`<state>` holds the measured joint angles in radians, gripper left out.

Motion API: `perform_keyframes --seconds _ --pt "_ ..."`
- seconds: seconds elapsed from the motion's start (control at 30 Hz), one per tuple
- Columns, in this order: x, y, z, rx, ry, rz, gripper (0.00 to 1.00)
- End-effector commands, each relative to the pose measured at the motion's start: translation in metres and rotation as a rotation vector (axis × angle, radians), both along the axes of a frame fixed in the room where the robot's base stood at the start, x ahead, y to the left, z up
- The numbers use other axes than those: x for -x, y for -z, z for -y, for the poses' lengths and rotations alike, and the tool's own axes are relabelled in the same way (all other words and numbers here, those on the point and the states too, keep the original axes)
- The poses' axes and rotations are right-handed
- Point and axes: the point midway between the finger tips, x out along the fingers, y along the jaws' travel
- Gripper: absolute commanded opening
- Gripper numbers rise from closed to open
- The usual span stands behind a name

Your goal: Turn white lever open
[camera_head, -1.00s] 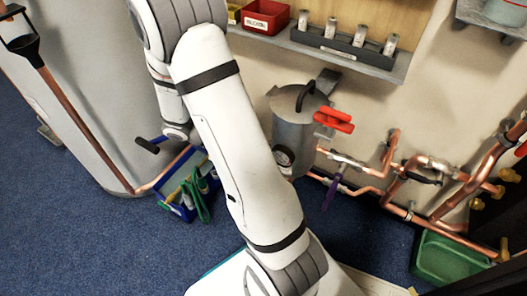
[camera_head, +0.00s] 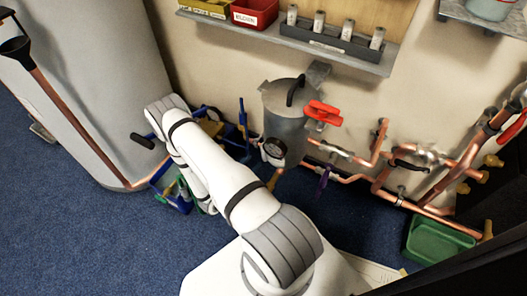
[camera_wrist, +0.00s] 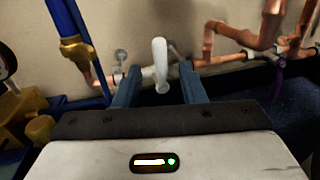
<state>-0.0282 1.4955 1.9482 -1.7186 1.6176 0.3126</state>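The white lever (camera_wrist: 160,62) shows in the wrist view, roughly upright on a pipe along the wall. My gripper (camera_wrist: 158,78) is open, with one dark blue-grey finger on each side of the lever's lower part. The lever appears centred between the fingers; I cannot tell whether they touch it. No object is clamped. In the head view my arm covers the area, and I cannot make out the gripper or the white lever there.
A blue pipe with a brass fitting (camera_wrist: 76,48) stands left of the gripper. Copper pipes (camera_wrist: 228,35) run to the right. In the head view are a grey canister (camera_head: 283,108), a red handle (camera_head: 323,112), a purple lever (camera_head: 324,180) and a wall shelf (camera_head: 290,44).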

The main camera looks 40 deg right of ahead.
Motion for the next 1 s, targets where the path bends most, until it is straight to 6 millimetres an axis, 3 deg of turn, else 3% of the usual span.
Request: perform_keyframes --seconds 0.17,0.6,1.0 --pt "-0.001 0.006 0.011 0.0 -0.011 -0.005 0.37" --pt "-0.013 0.005 0.069 0.0 -0.01 -0.004 0.37" --pt "-0.015 0.004 0.075 0.0 -0.014 -0.006 0.37"
